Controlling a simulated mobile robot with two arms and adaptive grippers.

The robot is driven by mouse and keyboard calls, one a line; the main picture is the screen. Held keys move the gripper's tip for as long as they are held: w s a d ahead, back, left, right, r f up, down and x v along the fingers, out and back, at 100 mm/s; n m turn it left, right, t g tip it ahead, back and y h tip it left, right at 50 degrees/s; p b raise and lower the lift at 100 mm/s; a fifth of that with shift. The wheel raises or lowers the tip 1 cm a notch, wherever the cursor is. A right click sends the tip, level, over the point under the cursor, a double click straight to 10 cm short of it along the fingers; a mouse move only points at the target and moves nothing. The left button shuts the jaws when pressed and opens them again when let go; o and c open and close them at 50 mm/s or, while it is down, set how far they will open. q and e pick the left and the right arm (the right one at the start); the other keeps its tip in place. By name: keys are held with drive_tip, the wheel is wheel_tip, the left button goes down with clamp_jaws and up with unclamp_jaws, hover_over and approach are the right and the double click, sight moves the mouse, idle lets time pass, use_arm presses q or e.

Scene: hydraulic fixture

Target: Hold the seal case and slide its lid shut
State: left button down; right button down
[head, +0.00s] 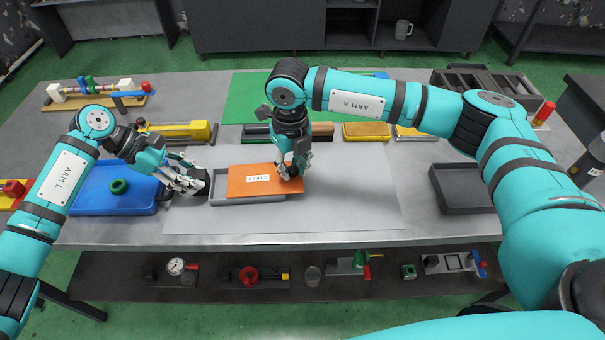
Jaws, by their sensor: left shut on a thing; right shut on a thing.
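The seal case (220,199) is a shallow grey box on the light grey mat. Its orange lid (242,187), labelled SEALS, lies over most of it. A strip of the case shows uncovered at the left end and along the front edge. My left gripper (201,183) is shut at the case's left end, on its wall as far as I can see. My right gripper (289,172) points down and is shut at the right part of the lid; its fingers hide what they grip there.
A blue tray (90,199) with a green ring (119,186) stands left of the case. A dark empty tray (464,189) is at the right. Yellow and dark blocks line the back of the mat (350,205). The mat is clear right of the case.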

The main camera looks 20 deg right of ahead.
sight(275, 177)
drive_tip(key=shift+w+a, duration=0.15)
drive_tip(key=shift+a, duration=0.6)
drive_tip(key=shift+w+a, duration=0.15)
drive_tip(key=shift+a, duration=0.6)
drive_tip(key=shift+w+a, duration=0.15)
drive_tip(key=shift+a, duration=0.35)
drive_tip(key=c, duration=1.1)
unclamp_jaws()
drive_tip(key=shift+o, duration=0.2)
drive_tip(key=shift+d, duration=0.1)
drive_tip(key=shift+r, duration=0.1)
wheel_tip(275, 177, up, 12)
